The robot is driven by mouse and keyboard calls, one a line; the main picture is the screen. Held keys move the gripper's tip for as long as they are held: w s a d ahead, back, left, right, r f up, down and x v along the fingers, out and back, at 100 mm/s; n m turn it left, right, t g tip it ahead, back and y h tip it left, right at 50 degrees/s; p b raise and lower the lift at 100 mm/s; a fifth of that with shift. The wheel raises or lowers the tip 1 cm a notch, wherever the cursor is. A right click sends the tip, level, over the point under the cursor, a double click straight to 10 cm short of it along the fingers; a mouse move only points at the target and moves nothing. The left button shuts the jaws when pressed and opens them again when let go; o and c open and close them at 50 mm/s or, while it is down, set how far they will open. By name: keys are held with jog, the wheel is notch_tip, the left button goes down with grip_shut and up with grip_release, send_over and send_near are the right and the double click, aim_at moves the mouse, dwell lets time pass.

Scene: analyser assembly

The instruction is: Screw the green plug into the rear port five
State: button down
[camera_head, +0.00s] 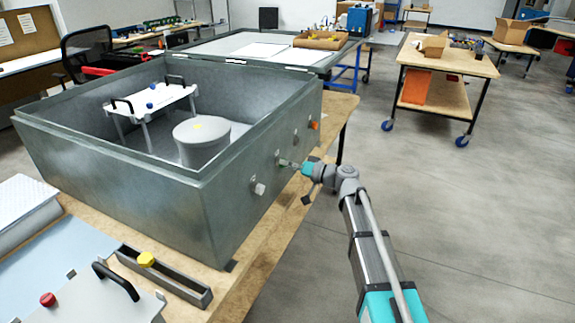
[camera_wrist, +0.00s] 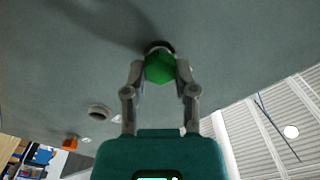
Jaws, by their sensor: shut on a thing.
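The green plug (camera_wrist: 160,68) has a hexagonal head and sits between the fingertips of my gripper (camera_wrist: 160,73), which is shut on it. The plug is at a dark round port (camera_wrist: 158,46) in the grey wall; its far end is hidden, so I cannot tell how deep it sits. In the head view my gripper (camera_head: 288,164) reaches the right outer wall of the metal enclosure (camera_head: 225,190) from the right. The plug cannot be made out there.
An empty-looking ring port (camera_wrist: 98,113) and an orange plug (camera_wrist: 70,144) are on the same wall; the orange plug also shows in the head view (camera_head: 314,125). A grey fitting (camera_head: 258,188) protrudes nearer. A yellow plug (camera_head: 146,259) sits in a narrow tray (camera_head: 190,290).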

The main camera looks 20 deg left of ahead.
jog(key=shift+m, duration=9.2)
jog(key=shift+m, duration=3)
jog(key=m, duration=0.5)
jog(key=shift+s, duration=0.1)
jog(key=shift+c, duration=1.3)
grip_release()
